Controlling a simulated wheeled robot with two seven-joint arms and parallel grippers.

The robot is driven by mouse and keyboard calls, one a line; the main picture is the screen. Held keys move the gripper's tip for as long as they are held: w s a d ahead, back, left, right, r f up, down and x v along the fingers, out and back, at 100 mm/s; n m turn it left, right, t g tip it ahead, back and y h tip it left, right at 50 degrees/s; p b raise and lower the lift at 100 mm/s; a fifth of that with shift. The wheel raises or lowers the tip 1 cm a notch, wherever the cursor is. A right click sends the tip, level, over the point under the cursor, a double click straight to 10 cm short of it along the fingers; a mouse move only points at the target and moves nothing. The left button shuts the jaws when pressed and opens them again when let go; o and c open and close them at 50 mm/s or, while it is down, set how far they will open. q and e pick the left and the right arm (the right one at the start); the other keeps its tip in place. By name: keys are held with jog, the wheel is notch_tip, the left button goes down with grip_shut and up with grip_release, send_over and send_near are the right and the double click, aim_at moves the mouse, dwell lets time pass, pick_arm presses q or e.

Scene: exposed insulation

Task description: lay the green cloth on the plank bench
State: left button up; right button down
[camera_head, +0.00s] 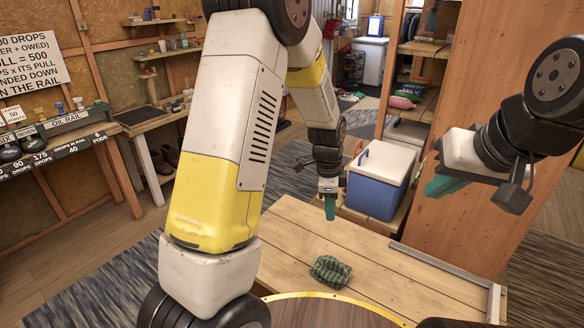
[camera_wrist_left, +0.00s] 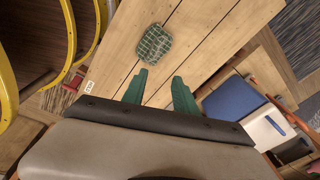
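The green cloth (camera_head: 330,270), a small checked folded bundle, lies on the plank bench (camera_head: 285,245) near its front edge. In the left wrist view the cloth (camera_wrist_left: 154,44) lies on the planks (camera_wrist_left: 205,55) beyond my fingertips. My left gripper (camera_head: 329,208) hangs above the far part of the bench, apart from the cloth. In the left wrist view its two green fingers (camera_wrist_left: 161,76) are spread with nothing between them. My right gripper (camera_head: 440,187) is raised at the right, away from the cloth; its finger gap cannot be made out.
A blue cooler with a white lid (camera_head: 380,178) stands just behind the bench. A metal rail (camera_head: 450,268) runs along the bench's right side. A tall wooden panel (camera_head: 480,150) rises at the right. Most of the bench top around the cloth is bare.

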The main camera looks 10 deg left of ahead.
pick_arm(q)
jog(key=s+a+r+n+t, duration=0.1)
jog(key=s+a+r+n, duration=0.15)
jog(key=r, duration=0.35)
jog(key=s+a+r+n+t+h, duration=0.1)
jog(key=s+a+r+n, duration=0.15)
jog(key=r, duration=0.35)
jog(key=s+a+r+n+t, duration=0.1)
jog(key=s+r+n, duration=0.3)
jog(key=r, duration=0.2)
jog(key=s+a+r+n+t, duration=0.1)
jog(key=s+a+r+n, duration=0.1)
jog(key=s, duration=0.4)
jog(key=s+a+r+n+t, duration=0.1)
jog(key=s+a+r+n, duration=0.1)
jog(key=s+r+n, duration=0.2)
jog(key=shift+s+a+r+n, duration=0.2)
jog(key=shift+s+a+n, duration=0.1)
jog(key=shift+s+n, duration=0.65)
